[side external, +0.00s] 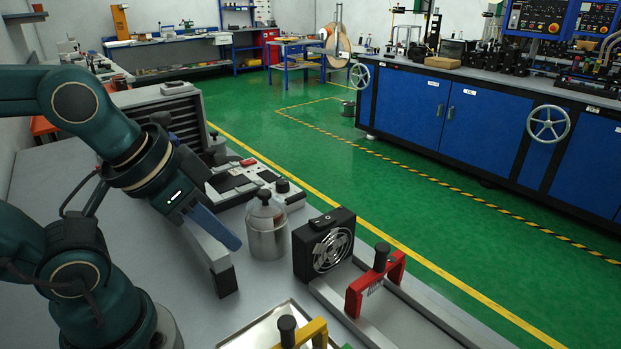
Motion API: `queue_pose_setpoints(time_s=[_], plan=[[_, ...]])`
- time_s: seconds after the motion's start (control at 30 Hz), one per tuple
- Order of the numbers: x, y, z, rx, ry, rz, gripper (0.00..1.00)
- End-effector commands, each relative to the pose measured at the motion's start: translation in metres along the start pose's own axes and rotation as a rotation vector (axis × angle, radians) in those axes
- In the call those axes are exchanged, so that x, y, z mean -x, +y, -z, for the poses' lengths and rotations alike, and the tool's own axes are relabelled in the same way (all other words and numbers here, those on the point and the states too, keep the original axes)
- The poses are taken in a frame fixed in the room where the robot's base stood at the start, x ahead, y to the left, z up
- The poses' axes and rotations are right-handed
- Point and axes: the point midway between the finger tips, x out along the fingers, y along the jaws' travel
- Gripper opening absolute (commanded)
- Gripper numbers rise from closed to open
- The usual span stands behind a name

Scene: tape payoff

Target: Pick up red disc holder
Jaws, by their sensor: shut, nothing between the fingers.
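The red disc holder (390,272) is a red bracket with a black knob on top, in the lower right of the side view. It stands upright by grey rails beside a black fan unit. My gripper (232,241) is left of it and well apart from it, over the left part of the bench. The gripper is shut and empty. The base of the holder is partly hidden.
A metal canister (267,235) and the black fan unit (323,245) stand between my gripper and the red holder. A yellow bracket (312,333) with a black knob is at the bottom edge. A control box (285,192) lies behind the canister.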

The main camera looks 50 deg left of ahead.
Motion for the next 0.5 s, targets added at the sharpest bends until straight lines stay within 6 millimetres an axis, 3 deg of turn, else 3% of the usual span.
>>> queue_pose_setpoints(time_s=[0.27,0.4,0.5], plan=[[0.0000,0.0000,0.0000,0.000,0.000,0.000,0.00],[0.0000,0.0000,0.0000,0.000,0.000,0.000,0.54],[0.0000,0.0000,0.0000,0.000,0.000,0.000,0.57]])
